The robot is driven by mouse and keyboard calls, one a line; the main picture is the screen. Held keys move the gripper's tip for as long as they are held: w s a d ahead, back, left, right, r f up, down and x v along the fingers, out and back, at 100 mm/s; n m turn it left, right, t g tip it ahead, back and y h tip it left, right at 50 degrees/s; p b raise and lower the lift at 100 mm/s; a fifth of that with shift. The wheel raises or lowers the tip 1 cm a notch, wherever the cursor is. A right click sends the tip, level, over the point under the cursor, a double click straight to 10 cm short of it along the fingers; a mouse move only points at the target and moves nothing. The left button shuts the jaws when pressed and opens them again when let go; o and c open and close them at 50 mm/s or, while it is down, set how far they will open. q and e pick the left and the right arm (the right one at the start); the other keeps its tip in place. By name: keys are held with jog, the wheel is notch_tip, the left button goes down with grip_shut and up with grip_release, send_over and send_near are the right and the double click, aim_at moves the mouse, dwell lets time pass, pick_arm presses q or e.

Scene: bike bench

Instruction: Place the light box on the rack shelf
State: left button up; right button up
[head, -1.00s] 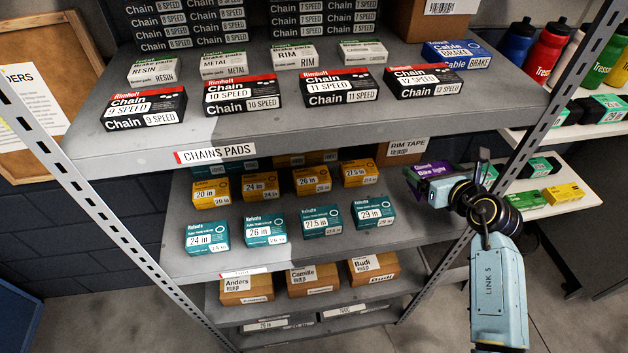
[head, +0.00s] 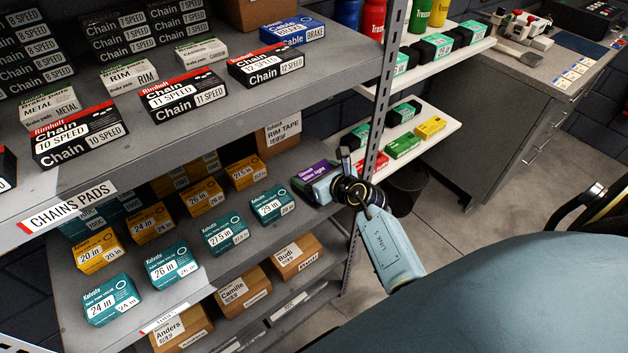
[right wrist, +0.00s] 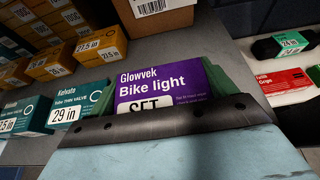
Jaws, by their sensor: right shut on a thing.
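The light box (head: 310,171), purple and marked Bike light, is at the right end of the rack's middle shelf (head: 213,268), beside the teal 29 in tube box (head: 272,204). It also shows in the right wrist view (right wrist: 160,84), label facing me. My right gripper (head: 322,182) is shut on it, with green finger pads showing at both sides of the box in the wrist view. I cannot tell whether its underside touches the shelf. My left gripper is not in view.
A rim tape carton (head: 280,133) stands behind the light box. The rack's slotted upright (head: 384,95) is close to the right of my gripper. Orange tube boxes (head: 205,196) stand in a row to the left. The upper shelf (head: 200,112) overhangs. A white side shelf (head: 425,142) is beyond.

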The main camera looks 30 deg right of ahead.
jog(key=shift+f, duration=0.9)
jog(key=shift+f, duration=0.1)
